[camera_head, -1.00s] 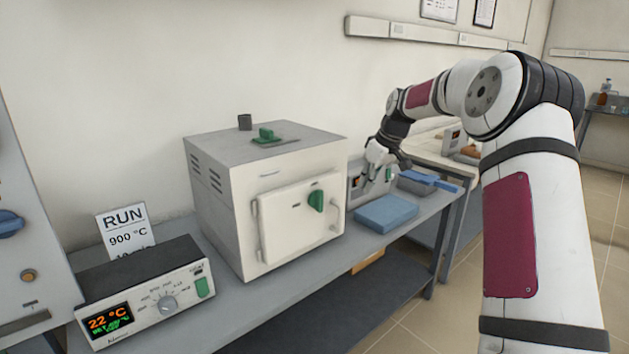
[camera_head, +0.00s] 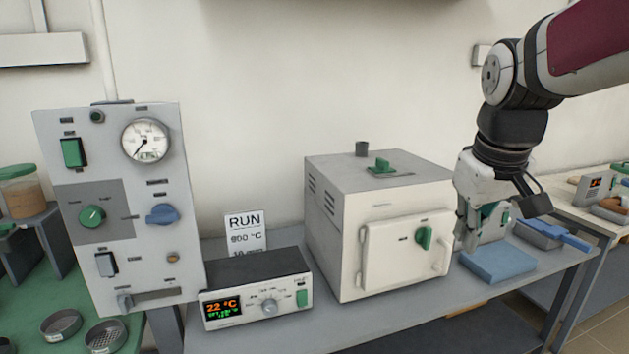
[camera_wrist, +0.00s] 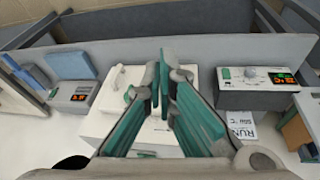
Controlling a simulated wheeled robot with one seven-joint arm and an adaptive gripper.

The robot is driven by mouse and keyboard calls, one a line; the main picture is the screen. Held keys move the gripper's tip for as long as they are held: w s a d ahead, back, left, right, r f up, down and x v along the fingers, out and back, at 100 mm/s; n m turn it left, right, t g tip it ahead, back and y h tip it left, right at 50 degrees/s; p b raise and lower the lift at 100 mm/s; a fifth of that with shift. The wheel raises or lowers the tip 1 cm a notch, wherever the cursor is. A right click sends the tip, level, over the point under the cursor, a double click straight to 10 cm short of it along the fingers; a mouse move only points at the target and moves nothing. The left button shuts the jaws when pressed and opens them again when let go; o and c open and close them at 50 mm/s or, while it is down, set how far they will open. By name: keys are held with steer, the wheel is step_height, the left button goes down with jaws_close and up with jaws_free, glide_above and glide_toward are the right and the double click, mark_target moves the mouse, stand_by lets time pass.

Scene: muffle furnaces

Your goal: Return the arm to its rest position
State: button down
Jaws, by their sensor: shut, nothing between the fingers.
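My gripper (camera_head: 468,240) hangs from my arm at the right of the head view, fingers pointing down. It is in front of the right edge of the white muffle furnace (camera_head: 395,215), near its door handle, and above the bench. In the wrist view, the teal fingers of my gripper (camera_wrist: 163,60) come together with nothing between them. The wrist view shows the furnace (camera_wrist: 110,120) behind and below the fingers. The furnace door (camera_head: 390,265) is closed, with a green knob on it. I cannot tell whether the fingers touch the furnace.
A controller (camera_head: 255,290) reading 22 °C and a RUN 900 °C card (camera_head: 244,222) stand left of the furnace. A gauge panel (camera_head: 120,215) stands further left. A blue pad (camera_head: 498,265) and a blue-handled tray (camera_head: 540,235) lie to the right. Open air is above the furnace.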

steer(key=s+a+f+m+p, duration=0.1)
steer(key=s+a, duration=0.1)
steer(key=s, duration=0.8)
steer(key=s+a+f+m+y+p, duration=0.1)
steer(key=s+a+f, duration=0.1)
steer(key=s, duration=0.9)
steer(key=shift+f+t, duration=0.25)
steer(key=shift+t, duration=0.15)
steer(key=shift+a, duration=0.1)
